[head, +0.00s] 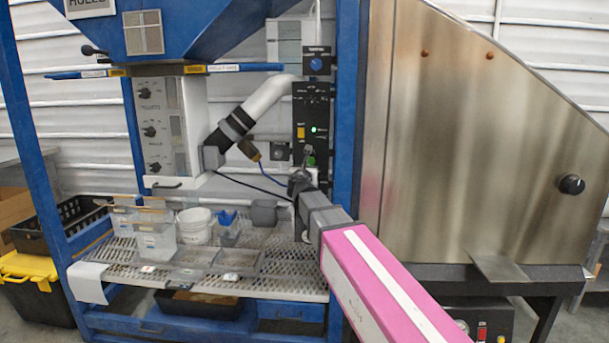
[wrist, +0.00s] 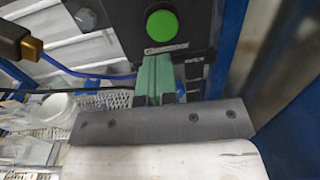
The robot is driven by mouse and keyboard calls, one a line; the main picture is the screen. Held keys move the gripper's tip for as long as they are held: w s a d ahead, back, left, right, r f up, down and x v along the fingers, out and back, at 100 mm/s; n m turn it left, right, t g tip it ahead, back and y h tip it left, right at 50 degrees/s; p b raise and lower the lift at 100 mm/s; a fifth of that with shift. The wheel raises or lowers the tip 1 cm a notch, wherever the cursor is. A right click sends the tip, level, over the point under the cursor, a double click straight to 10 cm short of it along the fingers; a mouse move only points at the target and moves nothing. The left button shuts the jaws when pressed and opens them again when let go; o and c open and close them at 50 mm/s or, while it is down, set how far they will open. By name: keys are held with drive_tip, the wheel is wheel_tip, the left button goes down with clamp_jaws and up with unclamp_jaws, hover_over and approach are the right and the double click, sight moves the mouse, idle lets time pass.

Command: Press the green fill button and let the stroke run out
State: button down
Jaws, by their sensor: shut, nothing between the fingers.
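The green fill button (wrist: 161,24) is a round green disc on a black panel, at the top of the wrist view, with a small label below it. Whether the fingertips touch the panel I cannot tell. In the head view my gripper (head: 307,152) is small and dark against the panel.
A perforated shelf (head: 290,285) with clear bins (head: 155,238) and a white tub (head: 194,226) lies to the left. A blue post (head: 350,110) and a large steel housing (head: 470,150) stand to the right. A brass-tipped fitting (head: 250,150) and blue hose are left of the panel.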

drive_tip(key=w, duration=0.6)
drive_tip(key=shift+d, duration=0.3)
drive_tip(key=shift+r, duration=0.1)
drive_tip(key=shift+w+r, duration=0.1)
drive_tip(key=shift+w, duration=1.05)
drive_tip(key=s+a, duration=0.1)
drive_tip(key=s, duration=1.4)
drive_tip(key=shift+f, duration=0.3)
drive_tip(key=shift+s+a, duration=0.1)
drive_tip(key=shift+s, duration=0.05)
